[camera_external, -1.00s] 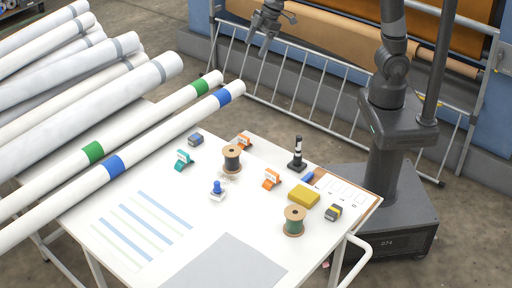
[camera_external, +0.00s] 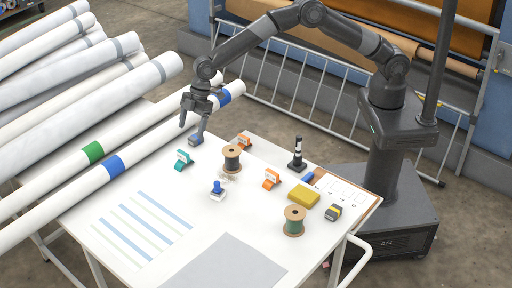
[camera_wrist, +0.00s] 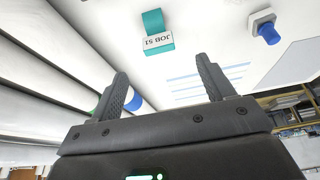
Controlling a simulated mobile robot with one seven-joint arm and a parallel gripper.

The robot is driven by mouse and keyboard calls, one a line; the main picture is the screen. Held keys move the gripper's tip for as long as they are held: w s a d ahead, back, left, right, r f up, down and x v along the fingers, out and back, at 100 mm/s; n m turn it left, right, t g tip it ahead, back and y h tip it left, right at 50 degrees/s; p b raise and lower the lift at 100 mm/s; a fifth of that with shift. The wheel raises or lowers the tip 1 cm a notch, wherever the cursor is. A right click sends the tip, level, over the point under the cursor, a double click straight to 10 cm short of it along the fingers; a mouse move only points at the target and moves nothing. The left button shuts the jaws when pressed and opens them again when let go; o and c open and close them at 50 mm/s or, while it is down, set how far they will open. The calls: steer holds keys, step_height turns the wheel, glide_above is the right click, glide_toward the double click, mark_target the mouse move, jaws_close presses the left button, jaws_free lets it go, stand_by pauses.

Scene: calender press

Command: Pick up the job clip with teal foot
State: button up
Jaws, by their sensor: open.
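The job clip with teal foot (camera_external: 183,160) stands on the white table, left of the wooden spool. In the wrist view the teal clip (camera_wrist: 156,30) shows ahead of my fingers, near the top, with a white label reading "JOB 51" upside down. My gripper (camera_external: 193,127) hangs above the far left part of the table, above and beyond the clip. Its fingers also show in the wrist view (camera_wrist: 165,85), spread apart with nothing between them. A small dark blue block (camera_external: 196,139) lies under the gripper and is partly hidden by a finger.
Long white rolls (camera_external: 140,145) lie along the left. The table's front left has printed stripes.

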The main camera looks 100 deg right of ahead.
mark_target(183, 158)
steer(key=x, duration=1.2)
steer(key=shift+w+f, duration=0.3)
steer(key=shift+w, duration=0.05)
steer(key=c, duration=1)
